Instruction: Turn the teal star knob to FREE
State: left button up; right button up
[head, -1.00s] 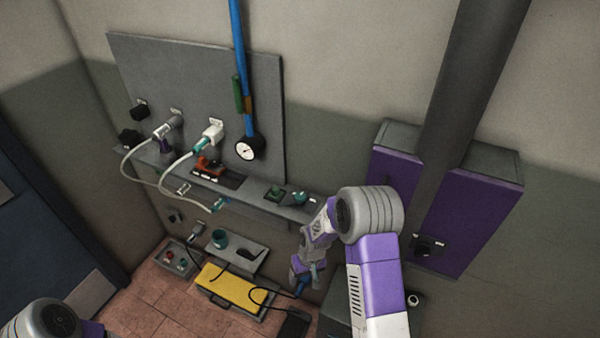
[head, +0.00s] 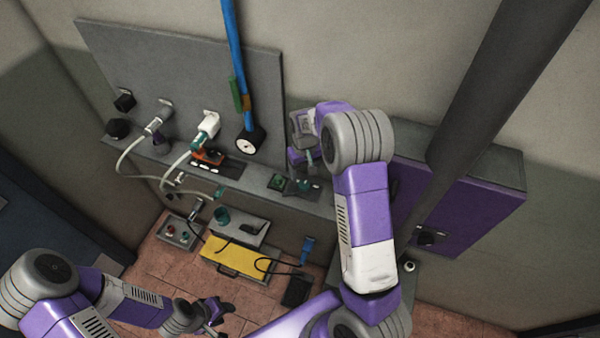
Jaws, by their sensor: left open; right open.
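The teal star knob (head: 303,186) is small and sits on the right part of the grey wall shelf (head: 248,178). My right gripper (head: 308,165) is open and hangs close above the knob in the picture, covering part of the area around it. I cannot tell how large the gap is. The knob's pointing direction and any FREE mark are too small to read. My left gripper (head: 217,315) is open and empty, low over the tiled floor, far from the knob.
A green part (head: 277,182) sits just left of the knob. A purple cabinet (head: 470,205) is at right.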

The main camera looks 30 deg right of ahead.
aim_at(304, 184)
notch_tip(304, 184, down, 6)
jog(key=shift+f, duration=0.25)
jog(key=shift+c, duration=0.2)
grip_shut()
